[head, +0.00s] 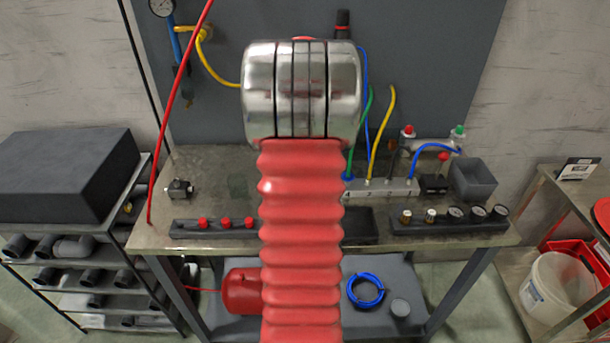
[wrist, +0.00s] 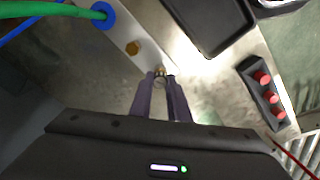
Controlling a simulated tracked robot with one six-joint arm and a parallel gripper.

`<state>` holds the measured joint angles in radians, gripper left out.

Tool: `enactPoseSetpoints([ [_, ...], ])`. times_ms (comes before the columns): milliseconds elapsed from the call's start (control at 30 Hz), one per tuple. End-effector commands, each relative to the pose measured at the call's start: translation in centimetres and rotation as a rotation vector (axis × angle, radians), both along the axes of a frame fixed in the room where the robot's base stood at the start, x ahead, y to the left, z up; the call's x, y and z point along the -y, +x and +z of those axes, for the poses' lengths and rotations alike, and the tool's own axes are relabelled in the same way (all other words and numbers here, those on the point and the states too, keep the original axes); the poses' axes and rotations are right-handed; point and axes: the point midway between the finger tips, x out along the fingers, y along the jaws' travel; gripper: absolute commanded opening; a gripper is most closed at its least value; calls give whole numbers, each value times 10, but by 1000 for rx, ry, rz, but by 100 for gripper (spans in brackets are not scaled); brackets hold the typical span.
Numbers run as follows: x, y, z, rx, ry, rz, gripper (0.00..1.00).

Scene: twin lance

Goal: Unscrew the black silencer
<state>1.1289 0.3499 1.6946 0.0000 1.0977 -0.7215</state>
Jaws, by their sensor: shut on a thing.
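My gripper (wrist: 160,80) shows in the wrist view with two dark purple fingers closed on a small brass-coloured fitting (wrist: 160,70) at the edge of a pale metal manifold (wrist: 150,20). I cannot make out a black silencer body between the fingers. A second brass hex fitting (wrist: 133,47) sits apart on the same manifold, up and left of the fingertips. In the head view, my arm covers the middle and hides the gripper. The manifold (head: 397,186) shows there on the bench, right of the arm.
A green hose (wrist: 70,11) enters a blue collar (wrist: 102,15) near the gripper. A black tray (wrist: 210,25) and a block with red knobs (wrist: 263,92) lie right of it. In the head view, gauges (head: 477,213) stand on the bench's (head: 210,165) right side.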

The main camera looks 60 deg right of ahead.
Motion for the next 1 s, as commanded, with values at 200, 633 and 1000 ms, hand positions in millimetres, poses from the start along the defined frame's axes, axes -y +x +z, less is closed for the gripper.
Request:
enactPoseSetpoints([
  [200,1,1,2,2,-4,165,0],
  [633,1,1,2,2,-5,310,0],
  [1000,0,1,1,1,-2,308,29],
])
